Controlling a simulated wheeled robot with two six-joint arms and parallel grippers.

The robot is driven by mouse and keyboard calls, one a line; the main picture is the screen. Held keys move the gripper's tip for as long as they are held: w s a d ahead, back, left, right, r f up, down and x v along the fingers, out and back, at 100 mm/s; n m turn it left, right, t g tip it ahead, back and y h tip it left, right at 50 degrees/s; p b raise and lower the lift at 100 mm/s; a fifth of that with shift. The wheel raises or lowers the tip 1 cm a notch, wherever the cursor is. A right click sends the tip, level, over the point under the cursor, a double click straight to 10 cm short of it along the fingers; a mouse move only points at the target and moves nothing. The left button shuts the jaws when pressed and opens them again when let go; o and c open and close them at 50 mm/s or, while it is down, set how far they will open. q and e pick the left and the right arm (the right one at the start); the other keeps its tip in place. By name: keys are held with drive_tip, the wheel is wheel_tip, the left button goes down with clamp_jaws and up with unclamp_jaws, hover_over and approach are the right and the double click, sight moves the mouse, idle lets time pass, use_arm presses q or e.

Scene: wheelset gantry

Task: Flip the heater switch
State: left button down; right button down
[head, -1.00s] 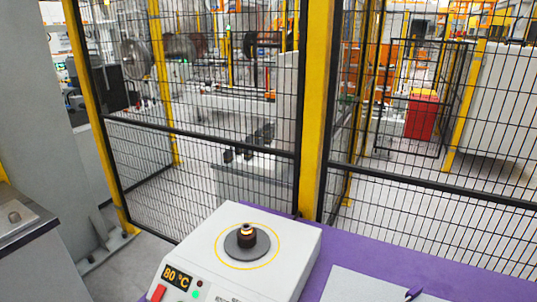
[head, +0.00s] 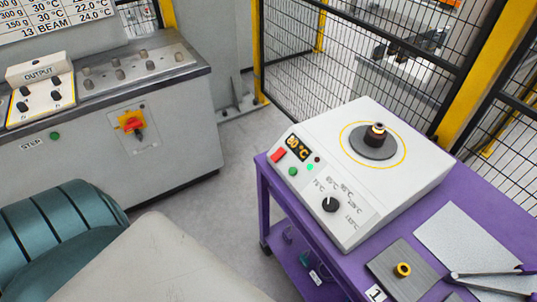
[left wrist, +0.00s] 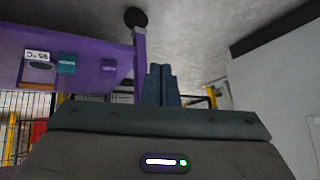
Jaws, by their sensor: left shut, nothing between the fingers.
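The heater (head: 352,235) is a white box on a purple table, right of centre in the head view. I cannot tell the rocker's position. A dark ring part (head: 376,133) stands on the round plate on top. My left gripper (left wrist: 162,72) shows in the left wrist view, shut and empty, apart from the purple table. The heater is not recognisable there. My right gripper is not in view.
The purple table (head: 463,215) carries a metal plate (head: 385,262) with a yellow-black ring (head: 403,270). A grey cabinet (head: 100,165) with a red-yellow rotary switch (head: 131,122) stands at left. Mesh fence (head: 345,75) stands behind. Open floor lies between cabinet and table.

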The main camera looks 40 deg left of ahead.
sight(278, 155)
use_arm(q)
drive_tip(key=w+a+r+t+b, duration=0.1)
drive_tip(key=w+a+r+t, duration=0.4)
drive_tip(key=w+r, duration=0.6)
drive_tip(key=w+d+r+m+t+h+b, duration=0.1)
drive_tip(key=w+d+r+t+h, duration=0.1)
drive_tip(key=r, duration=0.8)
drive_tip(key=w+d+r+m+t+h+b, duration=0.1)
drive_tip(key=w+d+r+m+t+h, duration=0.1)
drive_tip(key=r, duration=0.8)
drive_tip(key=w+d+r+m+t+h, duration=0.1)
drive_tip(key=w+d+r+t+h, duration=0.1)
drive_tip(key=r+h, duration=0.4)
wheel_tip(278, 155, up, 5)
drive_tip(key=w+t, duration=0.1)
drive_tip(key=w, duration=0.1)
drive_tip(key=shift+w+m+b, duration=0.35)
drive_tip(key=shift+m+b, duration=0.05)
drive_tip(key=shift+w, duration=0.1)
drive_tip(key=shift+w+d+f+p, duration=0.1)
drive_tip(key=shift+w+d+p, duration=0.5)
drive_tip(key=shift+w, duration=1.15)
drive_tip(key=shift+w+d+f+p, duration=0.15)
drive_tip(key=shift+w+d, duration=0.7)
drive_tip(key=shift+w, duration=0.95)
drive_tip(key=shift+w+d+p, duration=0.4)
drive_tip(key=shift+w+d, duration=0.35)
drive_tip(key=shift+w, duration=1)
